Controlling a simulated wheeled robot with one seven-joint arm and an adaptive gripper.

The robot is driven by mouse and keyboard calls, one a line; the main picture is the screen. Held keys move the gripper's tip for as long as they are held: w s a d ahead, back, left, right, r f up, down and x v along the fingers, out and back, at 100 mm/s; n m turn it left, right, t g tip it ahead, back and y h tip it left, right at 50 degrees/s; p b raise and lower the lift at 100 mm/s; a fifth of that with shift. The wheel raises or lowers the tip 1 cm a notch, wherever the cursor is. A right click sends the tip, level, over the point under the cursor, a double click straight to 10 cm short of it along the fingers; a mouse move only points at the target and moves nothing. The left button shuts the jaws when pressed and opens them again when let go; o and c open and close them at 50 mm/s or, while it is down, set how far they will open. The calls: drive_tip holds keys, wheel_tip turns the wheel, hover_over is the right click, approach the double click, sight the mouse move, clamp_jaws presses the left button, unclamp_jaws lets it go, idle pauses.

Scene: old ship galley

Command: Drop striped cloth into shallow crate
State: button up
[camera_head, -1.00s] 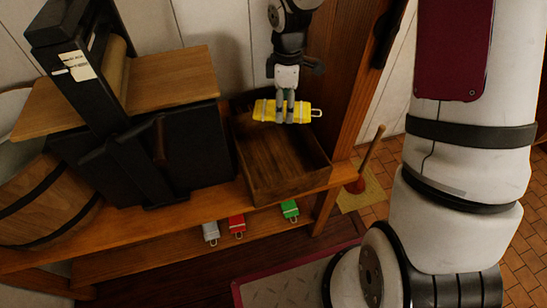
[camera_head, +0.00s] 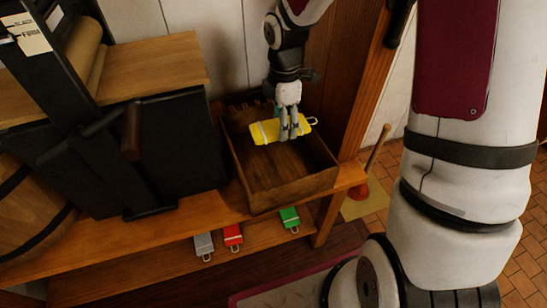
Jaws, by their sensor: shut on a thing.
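A yellow folded cloth (camera_head: 267,131) with pale bands and a small loop at its right end is in my gripper (camera_head: 288,134). My gripper is shut on it and points down. The cloth hangs over the back part of the shallow wooden crate (camera_head: 292,195), lying roughly across it and slightly tilted. It appears to be near rim height; I cannot tell whether it touches the crate. The crate looks empty and stands at the right end of the wooden shelf. My fingers hide a strip of the cloth.
Grey (camera_head: 203,245), red (camera_head: 232,235) and green (camera_head: 289,218) looped items lie on the lower shelf. A black press-like fixture (camera_head: 150,150) stands left of the crate. A wooden post (camera_head: 356,110) rises to the right. A plunger (camera_head: 361,186) stands on the floor beyond it.

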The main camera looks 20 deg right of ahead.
drive_tip(key=shift+f+b, duration=0.75)
drive_tip(key=shift+f, duration=0.35)
drive_tip(key=o, duration=1.4)
drive_tip(key=shift+r, duration=0.15)
wheel_tip(320, 180, up, 12)
drive_tip(key=shift+f, duration=0.1)
